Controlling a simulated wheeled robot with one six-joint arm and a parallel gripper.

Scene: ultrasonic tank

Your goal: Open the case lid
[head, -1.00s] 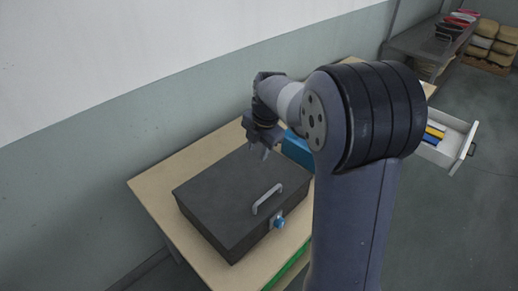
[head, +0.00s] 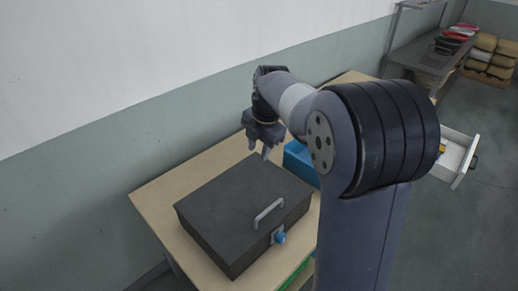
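The dark grey case (head: 225,225) sits on the wooden table with its lid (head: 235,200) shut. A light grey handle (head: 268,213) stands on the lid near its right front edge. A blue knob-like latch (head: 279,237) is on the case's front side below the handle. My gripper (head: 259,154) is above the back edge of the case, pointing down, apart from the lid and handle. Its two fingers are spread with nothing visible between them.
A blue bin (head: 300,160) stands behind the case, partly hidden by my arm. A wall runs along the left. An open white drawer (head: 452,160) juts out at right. A grey shelf (head: 425,50) stands at the back. The table (head: 155,207) is bare left of the case.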

